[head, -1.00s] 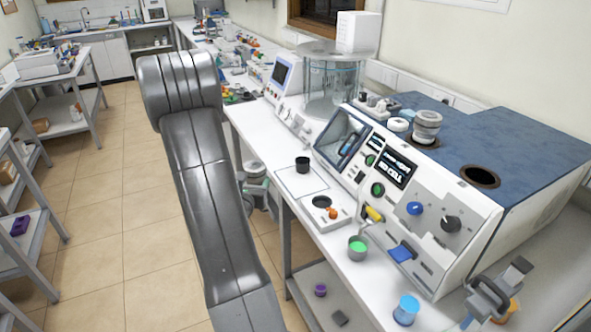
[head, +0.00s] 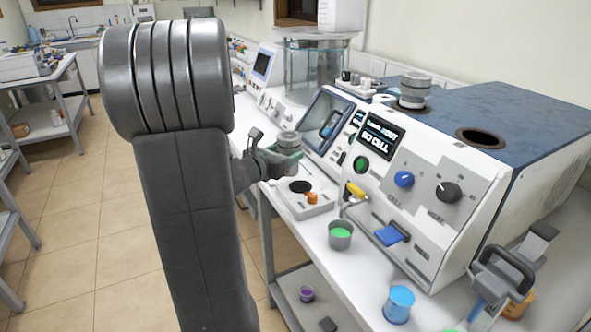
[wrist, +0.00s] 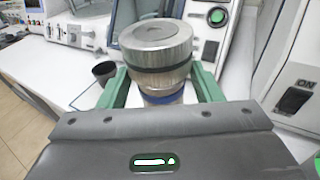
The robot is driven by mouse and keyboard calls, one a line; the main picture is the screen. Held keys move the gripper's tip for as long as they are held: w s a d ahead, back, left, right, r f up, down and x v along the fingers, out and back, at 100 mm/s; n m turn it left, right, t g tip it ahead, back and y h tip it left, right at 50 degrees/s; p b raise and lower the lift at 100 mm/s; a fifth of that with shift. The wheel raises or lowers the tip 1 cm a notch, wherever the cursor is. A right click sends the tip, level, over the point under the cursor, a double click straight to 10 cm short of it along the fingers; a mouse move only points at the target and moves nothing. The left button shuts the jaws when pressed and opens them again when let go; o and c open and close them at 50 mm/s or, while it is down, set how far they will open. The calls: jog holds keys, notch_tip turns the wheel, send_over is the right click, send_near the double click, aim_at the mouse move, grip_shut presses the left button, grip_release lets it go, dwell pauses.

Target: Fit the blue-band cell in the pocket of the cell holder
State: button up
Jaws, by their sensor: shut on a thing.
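My gripper (head: 272,160) has green fingers and is shut on a silver metal cell (wrist: 157,45). The cell has a dark ring and a blue band low down, partly hidden by the gripper body in the wrist view. In the head view the cell (head: 288,141) is upright, raised above the bench. What looks like the cell holder (head: 312,208) is a low white block with a round dark pocket (head: 299,187) and an orange knob. The pocket looks empty. The gripper is above and slightly left of it in the head view. The holder is not clearly visible in the wrist view.
A grey cup of green stuff (head: 340,235) and a blue cup (head: 398,304) stand on the bench. The white machine (head: 425,195) rises close behind, with a yellow-handled tap and a blue lever. A black cup (wrist: 104,72) stands left of the gripper in the wrist view.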

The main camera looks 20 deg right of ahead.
aim_at(295, 175)
jog(key=shift+m+g+h, duration=0.4)
jog(key=shift+s+d+f+b, duration=0.4)
jog(key=shift+d+f+b, duration=0.35)
jog(key=shift+f, duration=0.15)
jog(key=shift+s+d+f+b, duration=0.4)
jog(key=shift+d+f+b, duration=0.25)
jog(key=shift+f, duration=0.2)
jog(key=shift+a+b, duration=0.1)
jog(key=shift+b, duration=0.8)
jog(key=shift+f+b, duration=0.85)
jog(key=shift+b, duration=0.35)
jog(key=shift+f+b, duration=0.65)
jog(key=shift+b, duration=0.25)
jog(key=o, duration=1.2)
